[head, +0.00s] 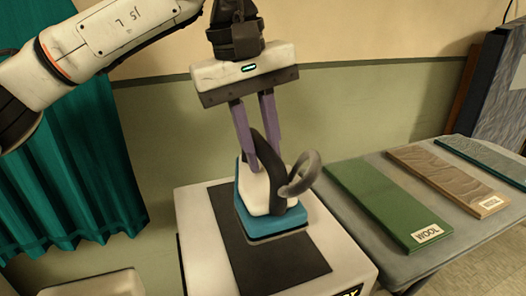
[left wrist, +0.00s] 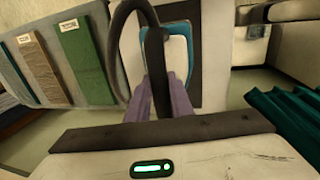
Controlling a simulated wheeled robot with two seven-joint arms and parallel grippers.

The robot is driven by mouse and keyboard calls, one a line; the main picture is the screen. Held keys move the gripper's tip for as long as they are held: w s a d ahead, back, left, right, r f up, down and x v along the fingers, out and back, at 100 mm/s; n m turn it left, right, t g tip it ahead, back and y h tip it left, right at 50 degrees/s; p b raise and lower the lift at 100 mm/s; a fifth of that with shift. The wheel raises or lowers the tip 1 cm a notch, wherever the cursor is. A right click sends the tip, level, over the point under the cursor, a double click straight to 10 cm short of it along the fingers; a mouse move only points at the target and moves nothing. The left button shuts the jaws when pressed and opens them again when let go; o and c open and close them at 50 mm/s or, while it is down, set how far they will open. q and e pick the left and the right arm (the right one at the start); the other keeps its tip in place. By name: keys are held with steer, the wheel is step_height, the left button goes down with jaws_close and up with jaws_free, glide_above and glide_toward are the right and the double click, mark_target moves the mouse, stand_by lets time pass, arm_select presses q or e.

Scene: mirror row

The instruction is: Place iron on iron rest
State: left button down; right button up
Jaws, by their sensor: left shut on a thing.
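The iron (head: 262,207) is blue and white with a dark handle and a grey cord loop at its right. It stands over the dark strip (head: 245,262) on top of a white box-like stand, which may be the iron rest. I cannot tell whether the iron touches the strip. My left gripper (head: 262,160) comes down from above with its purple fingers shut on the iron's dark handle. In the left wrist view the iron (left wrist: 180,45) shows blue and white beyond the purple fingers (left wrist: 160,95), and the dark handle arcs in front. My right gripper is not in view.
A grey table (head: 345,165) to the right holds a green board (head: 385,205) labelled WOOL, a brown board (head: 445,178) and a grey-teal board (head: 485,160). A teal curtain (head: 65,180) hangs at left. A pale surface (head: 95,285) shows at lower left.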

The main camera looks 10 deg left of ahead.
mark_target(264, 190)
arm_select(q)
steer(key=shift+f, duration=2.95)
steer(key=shift+f+b, duration=0.2)
steer(key=shift+b, duration=0.15)
steer(key=c, duration=1.6)
jaws_free()
steer(key=shift+o, duration=0.2)
step_height(264, 190, up, 12)
steer(key=s+a+p, duration=0.1)
steer(key=a, duration=0.1)
steer(key=shift+s, duration=0.15)
